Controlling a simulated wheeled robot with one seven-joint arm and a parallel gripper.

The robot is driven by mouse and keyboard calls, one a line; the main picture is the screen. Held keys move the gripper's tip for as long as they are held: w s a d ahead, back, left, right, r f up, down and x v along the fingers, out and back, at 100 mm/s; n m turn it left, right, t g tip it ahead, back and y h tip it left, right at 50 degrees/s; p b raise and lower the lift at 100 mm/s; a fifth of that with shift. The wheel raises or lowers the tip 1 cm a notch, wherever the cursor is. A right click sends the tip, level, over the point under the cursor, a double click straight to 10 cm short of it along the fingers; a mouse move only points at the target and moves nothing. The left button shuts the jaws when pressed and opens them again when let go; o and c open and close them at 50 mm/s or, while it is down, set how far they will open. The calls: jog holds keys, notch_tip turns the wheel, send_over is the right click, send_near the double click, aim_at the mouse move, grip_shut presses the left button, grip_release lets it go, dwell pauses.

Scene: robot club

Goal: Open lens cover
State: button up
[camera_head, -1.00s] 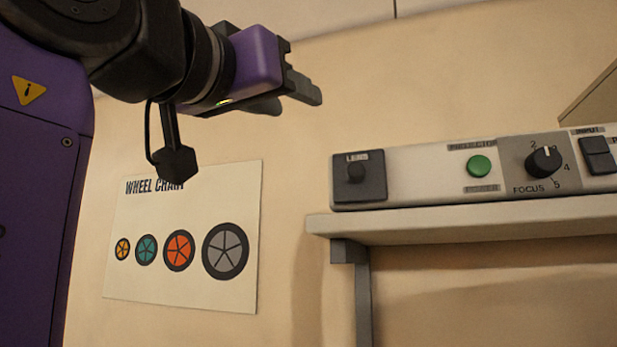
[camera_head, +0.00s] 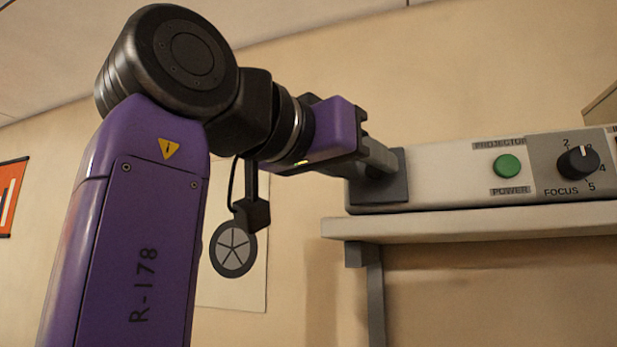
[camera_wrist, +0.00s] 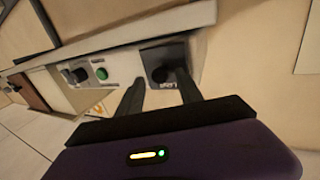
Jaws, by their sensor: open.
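The lens cover is a dark grey square plate (camera_head: 392,190) with a black knob, at the left end of the long pale control panel (camera_head: 445,170). In the wrist view the plate (camera_wrist: 176,54) and its round knob (camera_wrist: 160,74) show just beyond my fingertips. My gripper (camera_head: 388,168) is at the plate, its fingers covering the knob in the head view. In the wrist view my gripper (camera_wrist: 160,82) is open, with one finger on each side of the knob. I cannot tell whether the fingers touch it.
The panel also carries a green power button (camera_head: 507,165) and a black focus dial (camera_head: 578,163). It rests on a pale shelf (camera_head: 470,222) with a grey bracket below. A wheel chart (camera_head: 233,285) hangs on the wall behind my arm. The wall space above the panel is clear.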

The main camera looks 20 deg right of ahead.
jog(key=shift+w+d, duration=0.15)
jog(key=shift+d, duration=0.1)
grip_shut()
dwell(1.4)
